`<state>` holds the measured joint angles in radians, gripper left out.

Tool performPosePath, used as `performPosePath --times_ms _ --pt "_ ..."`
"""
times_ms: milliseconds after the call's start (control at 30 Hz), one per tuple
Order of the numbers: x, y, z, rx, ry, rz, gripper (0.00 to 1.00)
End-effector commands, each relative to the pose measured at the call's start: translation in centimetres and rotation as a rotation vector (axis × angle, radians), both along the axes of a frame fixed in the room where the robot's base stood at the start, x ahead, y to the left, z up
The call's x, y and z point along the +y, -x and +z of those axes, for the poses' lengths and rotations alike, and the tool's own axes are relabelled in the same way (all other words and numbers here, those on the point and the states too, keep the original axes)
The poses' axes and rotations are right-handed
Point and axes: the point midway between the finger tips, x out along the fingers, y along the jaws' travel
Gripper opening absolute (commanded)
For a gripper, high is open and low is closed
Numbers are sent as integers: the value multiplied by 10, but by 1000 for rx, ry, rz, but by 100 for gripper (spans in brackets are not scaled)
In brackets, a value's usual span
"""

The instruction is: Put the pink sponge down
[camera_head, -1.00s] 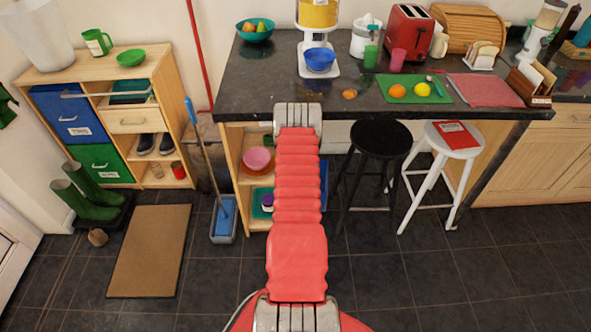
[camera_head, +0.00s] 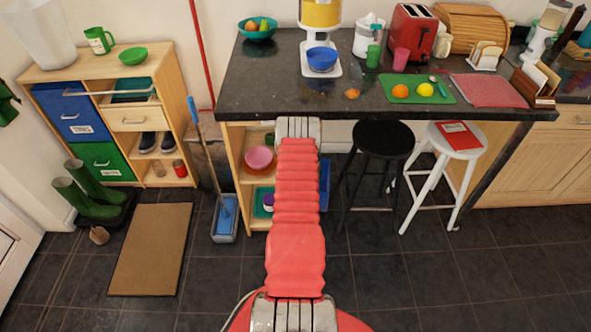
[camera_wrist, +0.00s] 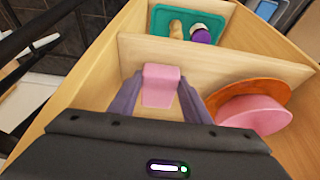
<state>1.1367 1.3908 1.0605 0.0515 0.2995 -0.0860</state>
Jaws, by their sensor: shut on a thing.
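The pink sponge (camera_wrist: 160,85) is between the two purple fingers of my gripper (camera_wrist: 160,80) in the wrist view. My gripper is shut on it, inside a compartment of the wooden shelf unit (camera_wrist: 85,92) under the counter. The sponge is to the left of a pink bowl (camera_wrist: 255,112) and apart from it. Whether its underside touches the shelf board, I cannot tell. In the head view, my red arm hides the gripper and the sponge; the pink bowl (camera_head: 259,158) shows left of the arm.
The pink bowl is on an orange plate (camera_wrist: 272,92). A teal tray (camera_wrist: 160,22) with a purple-lidded jar (camera_wrist: 205,35) lies in another compartment. The dark counter (camera_head: 260,88) overhangs the shelf unit. A black stool (camera_head: 382,138) stands right of my arm.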

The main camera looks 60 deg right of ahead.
Motion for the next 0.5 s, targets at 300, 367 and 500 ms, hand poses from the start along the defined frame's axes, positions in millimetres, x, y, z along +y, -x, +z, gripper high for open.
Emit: performPosePath --times_ms 300,367,500 --pt "-1 1 -1 0 1 -2 19" --pt "-1 1 -3 0 1 -2 19" --pt "-1 1 -3 0 1 -2 51"
